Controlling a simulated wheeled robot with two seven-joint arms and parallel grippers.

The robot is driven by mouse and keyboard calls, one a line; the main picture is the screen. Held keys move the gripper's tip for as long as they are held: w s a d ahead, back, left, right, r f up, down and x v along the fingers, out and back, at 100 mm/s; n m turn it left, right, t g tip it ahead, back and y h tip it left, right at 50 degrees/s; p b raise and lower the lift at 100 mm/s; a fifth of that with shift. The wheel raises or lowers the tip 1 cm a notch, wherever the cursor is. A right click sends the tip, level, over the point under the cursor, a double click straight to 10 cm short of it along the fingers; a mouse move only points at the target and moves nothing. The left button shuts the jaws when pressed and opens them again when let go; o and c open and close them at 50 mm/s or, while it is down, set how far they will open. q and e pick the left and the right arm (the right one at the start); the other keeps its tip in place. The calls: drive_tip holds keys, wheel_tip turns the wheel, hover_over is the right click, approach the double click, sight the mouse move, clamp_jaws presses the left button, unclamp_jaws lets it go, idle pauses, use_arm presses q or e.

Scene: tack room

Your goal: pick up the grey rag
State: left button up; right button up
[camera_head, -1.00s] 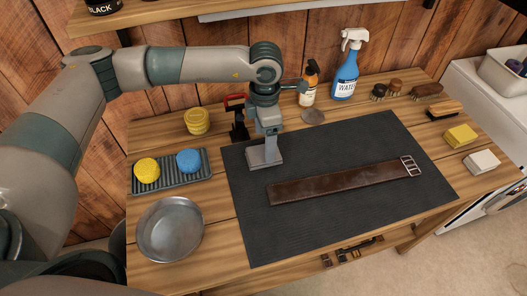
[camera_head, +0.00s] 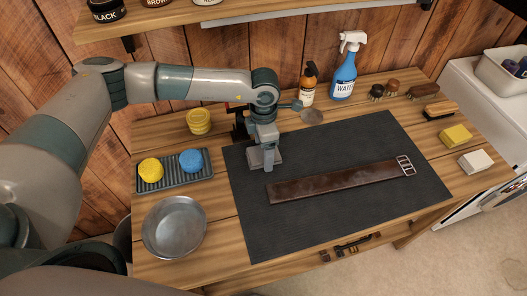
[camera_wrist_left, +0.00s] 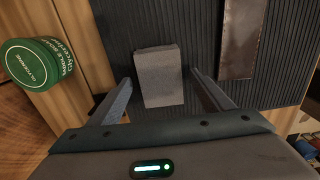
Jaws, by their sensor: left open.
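The grey rag (camera_wrist_left: 158,75) shows in the left wrist view as a light grey, folded block on the dark ribbed mat (camera_wrist_left: 200,22). My left gripper (camera_wrist_left: 160,97) is open, with one finger on each side of the rag; gaps show between the fingers and the rag. In the head view the left gripper (camera_head: 267,166) points down over the left back part of the mat (camera_head: 330,215). The rag there (camera_head: 278,156) is partly hidden behind the fingers. My right gripper is not in view.
A brown leather strap (camera_head: 335,183) lies on the mat to the right. A tray (camera_head: 175,183) with yellow and blue sponges and a metal bowl (camera_head: 174,227) stand left.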

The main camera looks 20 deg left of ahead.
use_arm(q)
drive_tip(key=shift+f, duration=0.45)
drive_tip(key=c, duration=1.1)
drive_tip(key=shift+r, duration=0.15)
